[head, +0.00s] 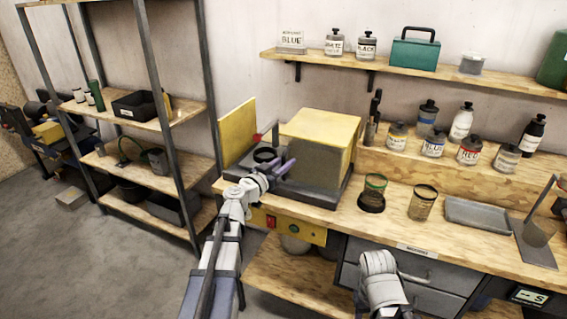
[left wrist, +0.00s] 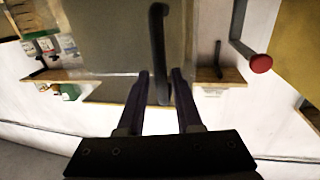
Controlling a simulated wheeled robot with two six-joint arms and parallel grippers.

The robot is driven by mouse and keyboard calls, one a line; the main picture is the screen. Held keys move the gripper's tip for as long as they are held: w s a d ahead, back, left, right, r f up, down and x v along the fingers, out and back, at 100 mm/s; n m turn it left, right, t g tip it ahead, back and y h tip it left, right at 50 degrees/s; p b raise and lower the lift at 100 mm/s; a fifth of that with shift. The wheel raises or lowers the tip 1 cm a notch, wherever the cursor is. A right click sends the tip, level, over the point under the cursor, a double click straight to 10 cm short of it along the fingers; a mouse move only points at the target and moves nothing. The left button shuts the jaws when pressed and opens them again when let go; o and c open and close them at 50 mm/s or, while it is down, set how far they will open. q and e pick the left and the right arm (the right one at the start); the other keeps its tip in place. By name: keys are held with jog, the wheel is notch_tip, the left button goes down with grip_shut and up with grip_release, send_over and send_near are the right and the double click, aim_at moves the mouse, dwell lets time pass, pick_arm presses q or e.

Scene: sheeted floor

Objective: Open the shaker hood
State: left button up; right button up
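The shaker (head: 325,150) stands on the bench. Its hood has a yellow top (head: 322,125) and a grey front panel (head: 316,163), and sits over a dark base. A yellow panel (head: 238,132) stands upright at its left. My left gripper (head: 287,167) is in front of the grey panel. In the left wrist view its two fingers (left wrist: 160,78) are apart, with a dark bar handle (left wrist: 158,40) between them and the grey panel (left wrist: 110,35) behind. I see slim gaps beside the handle. My right arm shows low in the head view, but its gripper does not.
A red knob (head: 257,137) on a rod is left of the hood. A dark ring (head: 265,155) is near my left gripper. Cups (head: 423,203), a tray (head: 478,213) and several bottles (head: 468,150) stand to the right. A shelf rack (head: 150,125) is at left.

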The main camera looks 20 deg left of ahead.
pick_arm(q)
jog(key=shift+o, duration=0.8)
jog(key=v, duration=0.8)
jog(key=shift+w+d, duration=0.1)
